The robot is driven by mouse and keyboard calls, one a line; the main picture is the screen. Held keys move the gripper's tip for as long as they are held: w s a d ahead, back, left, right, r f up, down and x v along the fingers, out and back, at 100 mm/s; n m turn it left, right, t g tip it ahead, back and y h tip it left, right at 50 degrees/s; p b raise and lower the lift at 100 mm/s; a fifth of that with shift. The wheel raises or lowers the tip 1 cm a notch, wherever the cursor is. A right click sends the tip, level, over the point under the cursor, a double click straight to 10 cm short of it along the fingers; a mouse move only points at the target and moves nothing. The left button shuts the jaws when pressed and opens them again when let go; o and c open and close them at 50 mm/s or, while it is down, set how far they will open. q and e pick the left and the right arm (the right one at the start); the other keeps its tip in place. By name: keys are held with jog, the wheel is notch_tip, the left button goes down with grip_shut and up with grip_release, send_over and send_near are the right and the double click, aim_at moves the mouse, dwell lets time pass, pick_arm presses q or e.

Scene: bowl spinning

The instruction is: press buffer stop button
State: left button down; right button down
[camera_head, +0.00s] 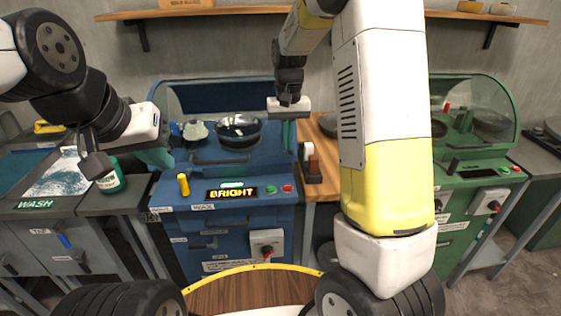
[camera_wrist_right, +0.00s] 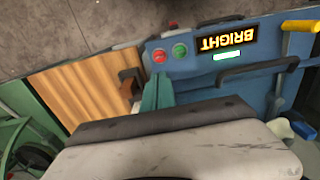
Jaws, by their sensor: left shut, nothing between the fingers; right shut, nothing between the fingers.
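The blue buffer machine (camera_head: 225,170) stands in the middle of the head view, its front display lit with "BRIGHT". The red button (camera_head: 287,188) sits on its front panel beside a green button (camera_head: 270,189). In the right wrist view the red button (camera_wrist_right: 160,56) and green button (camera_wrist_right: 180,50) show close to the fingertips. My right gripper (camera_head: 289,135) is shut and empty, above the machine's right side, behind and apart from the red button; its teal fingers (camera_wrist_right: 157,95) show in the wrist view. My left gripper (camera_head: 157,158) is shut and empty at the machine's left side.
A dark shiny bowl (camera_head: 239,129) sits inside the blue machine. A yellow-knobbed lever (camera_head: 183,184) stands left on its panel. A wooden-topped counter (camera_head: 320,160) adjoins on the right, with a green machine (camera_head: 470,150) beyond. A wash station (camera_head: 50,190) and green container (camera_head: 111,178) are left.

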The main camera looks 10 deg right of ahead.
aim_at(287, 186)
notch_tip(287, 186, down, 14)
jog(key=shift+r, duration=0.1)
dwell(0.4)
jog(key=shift+f, duration=0.7)
jog(key=shift+s+f, duration=0.25)
jog(key=shift+f, duration=0.1)
jog(key=shift+r, duration=0.1)
jog(key=shift+w+r, duration=0.1)
jog(key=shift+r, duration=0.15)
notch_tip(287, 186, up, 15)
jog(key=shift+w+f, duration=0.2)
jog(key=shift+w, duration=0.05)
